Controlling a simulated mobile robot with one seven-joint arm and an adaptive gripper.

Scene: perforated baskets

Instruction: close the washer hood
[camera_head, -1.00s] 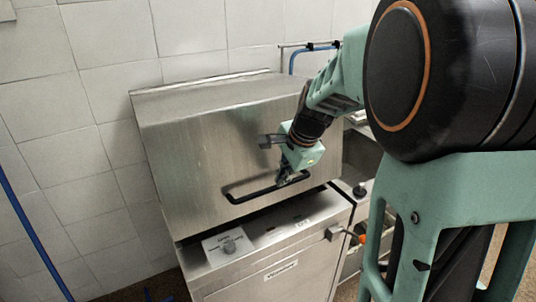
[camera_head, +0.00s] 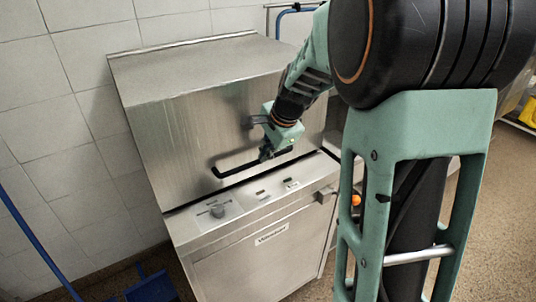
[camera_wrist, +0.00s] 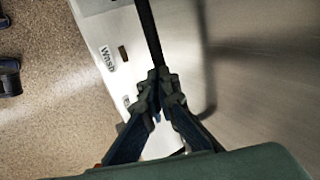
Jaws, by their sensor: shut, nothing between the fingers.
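The washer hood (camera_head: 185,125) is a brushed steel box on top of the washer. Its lower front edge sits close to the control panel (camera_head: 240,205), with only a thin dark line between them. A black bar handle (camera_head: 232,168) runs along the lower front of the hood. My gripper (camera_head: 266,155) is at the right part of this handle, with its fingers shut. In the wrist view my gripper's fingertips (camera_wrist: 160,76) meet at the end of the dark handle bar (camera_wrist: 149,35). I cannot tell whether they touch it.
The washer's front door panel (camera_head: 260,255) is below the control panel. A blue dustpan (camera_head: 150,287) and a blue pole (camera_head: 35,240) are at the lower left. A tiled wall (camera_head: 75,85) stands behind. Open speckled floor (camera_head: 495,220) lies at the right.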

